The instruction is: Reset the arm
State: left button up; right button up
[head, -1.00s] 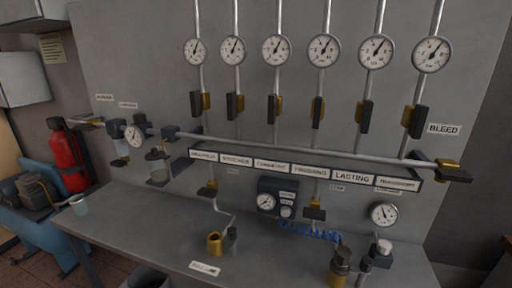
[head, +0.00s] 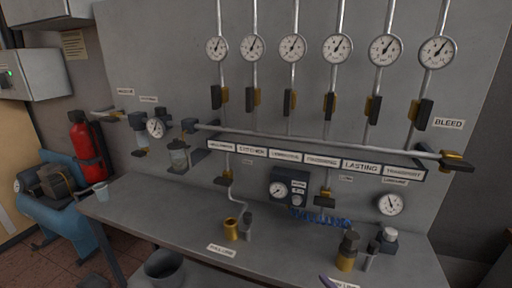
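Neither of my arms nor grippers shows clearly in the head view. The view faces a grey wall panel with a workbench (head: 185,212) below it. A row of round gauges hangs on vertical pipes, among them one at the far left (head: 217,48) and one at the far right (head: 437,52). Black valve handles with brass bodies sit below them. A labelled manifold strip (head: 362,168) with a long pipe runs across the panel. A small purplish piece (head: 328,282) is cut off at the bottom edge; I cannot tell what it is.
A grey bucket (head: 165,270) stands below the bench front. A red extinguisher (head: 86,150) and blue compressor (head: 70,215) are at left.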

jog(key=s+a+f+n+g, duration=0.1)
jog(key=s+f+n+g, duration=0.5)
jog(key=n, duration=0.6)
jog(key=s+d+f+n+g+h, duration=0.1)
jog(key=s+d+n+g+h, duration=0.5)
jog(key=s+d, duration=0.15)
notch_tip(320, 180, down, 22)
jog(key=s, duration=0.1)
jog(key=s+d+f+g, duration=0.2)
jog(key=s+d+f, duration=0.1)
jog(key=s+f, duration=1.3)
jog(key=shift+s+n, duration=0.3)
jog(key=shift+s, duration=0.45)
jog(key=shift+c, duration=0.3)
